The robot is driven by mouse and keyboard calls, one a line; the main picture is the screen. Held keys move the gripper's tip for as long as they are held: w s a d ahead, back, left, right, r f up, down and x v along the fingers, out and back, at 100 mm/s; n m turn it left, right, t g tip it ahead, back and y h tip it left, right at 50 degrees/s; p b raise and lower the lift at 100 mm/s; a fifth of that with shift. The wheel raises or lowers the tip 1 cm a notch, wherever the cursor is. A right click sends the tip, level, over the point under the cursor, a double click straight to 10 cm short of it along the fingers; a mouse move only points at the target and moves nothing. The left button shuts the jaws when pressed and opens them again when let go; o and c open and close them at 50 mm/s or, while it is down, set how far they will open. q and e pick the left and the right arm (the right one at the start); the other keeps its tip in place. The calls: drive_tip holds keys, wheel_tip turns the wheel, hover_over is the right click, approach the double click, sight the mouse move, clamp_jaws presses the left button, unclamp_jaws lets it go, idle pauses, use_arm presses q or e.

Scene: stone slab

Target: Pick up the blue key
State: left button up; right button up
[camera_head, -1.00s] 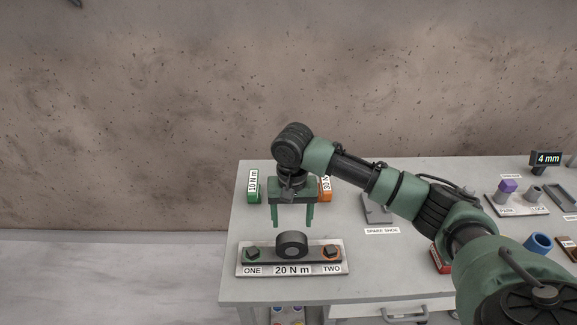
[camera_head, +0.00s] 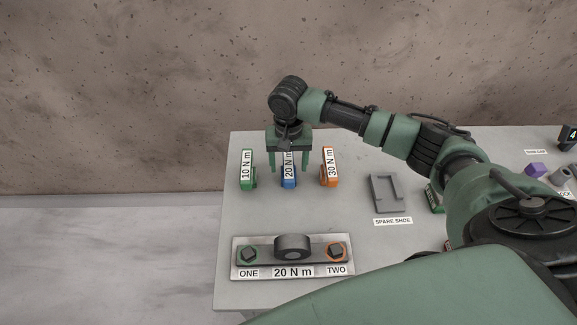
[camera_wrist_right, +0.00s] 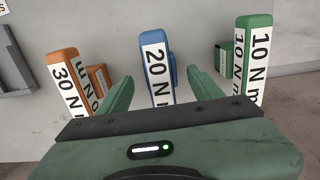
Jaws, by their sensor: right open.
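The blue key (camera_head: 289,182), labelled 20 N m, stands upright on the bench between the green key (camera_head: 247,170) and the orange key (camera_head: 329,168). My right gripper (camera_head: 289,168) is open and points down over the blue key, partly covering it in the head view. In the right wrist view, the blue key (camera_wrist_right: 156,68) shows in the gap between my open fingers (camera_wrist_right: 160,90). It looks apart from both fingers; how deep it sits between them I cannot tell. My left gripper is not in view.
The orange key (camera_wrist_right: 66,70) and green key (camera_wrist_right: 257,50) flank the fingers in the wrist view. A metal plate (camera_head: 292,272) marked ONE, 20 N m and TWO lies in front. A grey spare shoe holder (camera_head: 386,206) is at right. Bench between keys and plate is clear.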

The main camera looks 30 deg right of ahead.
wheel_tip(320, 180, down, 3)
drive_tip(key=shift+w+r, duration=0.1)
drive_tip(key=c, duration=1.3)
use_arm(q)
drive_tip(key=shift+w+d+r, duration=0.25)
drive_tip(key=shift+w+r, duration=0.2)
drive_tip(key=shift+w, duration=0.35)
use_arm(e)
clamp_jaws()
